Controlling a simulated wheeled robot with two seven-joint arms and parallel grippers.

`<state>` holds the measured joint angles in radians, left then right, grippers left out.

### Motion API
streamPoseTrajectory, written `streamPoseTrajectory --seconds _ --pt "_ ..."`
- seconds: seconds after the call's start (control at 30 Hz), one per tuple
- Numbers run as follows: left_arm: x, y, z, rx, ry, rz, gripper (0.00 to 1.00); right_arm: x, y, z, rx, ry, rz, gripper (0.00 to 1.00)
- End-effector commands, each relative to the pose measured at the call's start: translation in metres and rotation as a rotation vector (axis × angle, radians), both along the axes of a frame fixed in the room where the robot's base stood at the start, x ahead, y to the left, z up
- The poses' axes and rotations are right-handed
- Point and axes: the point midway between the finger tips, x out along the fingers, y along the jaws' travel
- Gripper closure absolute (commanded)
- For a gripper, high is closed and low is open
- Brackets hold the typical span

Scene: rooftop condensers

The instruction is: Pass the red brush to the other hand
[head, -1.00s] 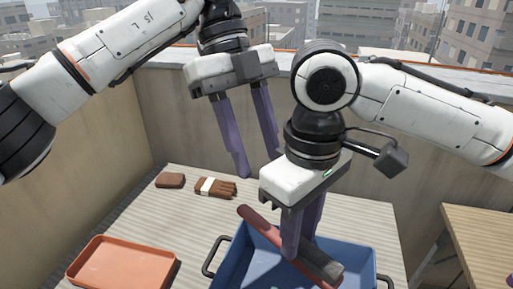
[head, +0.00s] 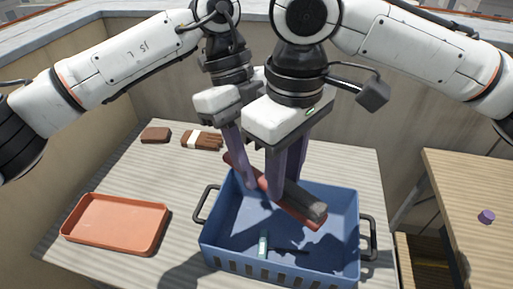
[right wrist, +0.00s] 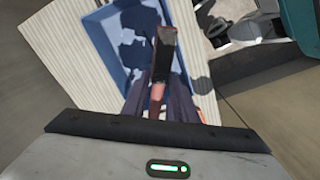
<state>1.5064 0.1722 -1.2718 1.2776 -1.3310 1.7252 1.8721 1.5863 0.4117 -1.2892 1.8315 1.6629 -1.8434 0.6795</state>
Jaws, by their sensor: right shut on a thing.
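The red brush (head: 309,214) hangs tilted above the blue crate, its dark bristle end low on the right and its red handle end up on the left. My right gripper (head: 284,185) is shut on its middle. In the right wrist view the brush (right wrist: 164,45) sticks out from between the purple fingers. My left gripper (head: 240,170) is beside the handle end, close against my right gripper. Its fingers are partly hidden behind my right gripper, so I cannot see whether they touch the handle.
The blue crate (head: 220,258) holds a small dark item with a pale part. An orange tray (head: 115,222), a brown block (head: 156,135) and brown gloves (head: 203,140) with a white band lie on the ribbed table. A wooden table (head: 470,200) with a purple piece (head: 487,217) stands right.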

Motion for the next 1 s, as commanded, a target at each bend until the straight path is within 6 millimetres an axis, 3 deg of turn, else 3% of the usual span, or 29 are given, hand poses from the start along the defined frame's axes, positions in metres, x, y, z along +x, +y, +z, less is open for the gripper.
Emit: streamPoseTrajectory --seconds 0.2,0.43,0.5,0.53,0.63,1.0 --pt "0.0001 0.0001 -0.0001 0.000 0.000 0.001 0.61 0.0001 0.0000 0.0002 0.000 0.000 0.000 0.97" --pt "0.0005 -0.0001 0.0002 -0.001 -0.001 0.001 1.00 -0.0005 0.0006 0.0002 0.001 0.001 0.002 0.97" --pt "0.0007 -0.0003 0.0004 -0.002 -0.002 0.001 1.00 -0.0009 0.0009 0.0002 0.002 0.002 0.004 0.97" --pt "0.0007 -0.0006 0.0007 -0.003 -0.002 0.002 1.00 -0.0010 0.0012 0.0002 0.003 0.001 0.004 0.69" --pt "0.0008 -0.0005 0.0008 -0.003 -0.002 0.002 1.00 -0.0009 0.0011 0.0001 0.003 0.001 0.004 0.52" --pt "0.0003 -0.0001 0.0006 -0.001 -0.001 0.000 1.00 0.0001 0.0003 0.0044 0.001 -0.001 0.000 0.52"
